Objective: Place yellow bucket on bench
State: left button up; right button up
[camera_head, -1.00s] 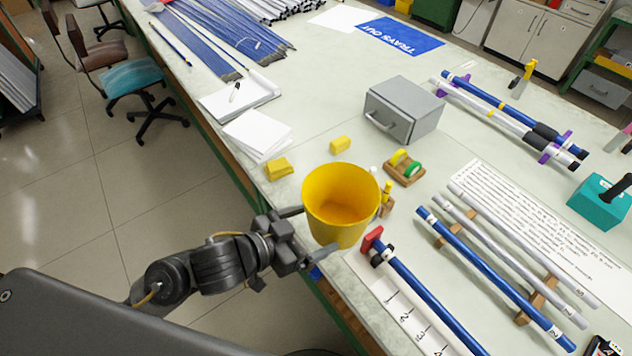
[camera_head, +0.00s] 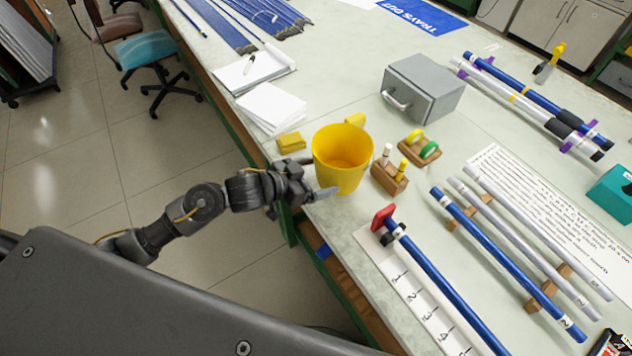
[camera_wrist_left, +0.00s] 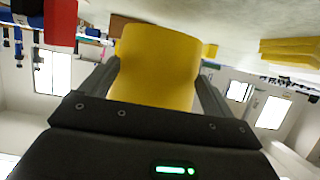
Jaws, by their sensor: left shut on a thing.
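The yellow bucket (camera_head: 342,170) is upright at the near left edge of the bench (camera_head: 335,95). Its open top faces up and a handle shows at its far rim. My left gripper (camera_head: 316,182) reaches in from the left and is shut on the bucket's near side. In the left wrist view the bucket (camera_wrist_left: 155,65) fills the space between the two fingers (camera_wrist_left: 157,82). I cannot tell whether its base touches the bench top. My right gripper is not in view.
A wooden marker holder (camera_head: 390,178) stands close to the right of the bucket, with a tape holder (camera_head: 418,149) behind it. A yellow block (camera_head: 291,142) lies to the left. A red-ended blue rod (camera_head: 430,275) lies in front. A grey box (camera_head: 424,88) stands farther back.

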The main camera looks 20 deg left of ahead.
pick_arm(q)
jog(key=shift+w+a+f, duration=0.1)
jog(key=shift+w+f, duration=0.1)
jog(key=shift+f, duration=1.6)
jog(key=shift+f, duration=0.1)
jog(key=o, duration=0.8)
jog(key=shift+o, duration=0.2)
jog(key=v, duration=1.2)
jog(key=shift+b, duration=0.35)
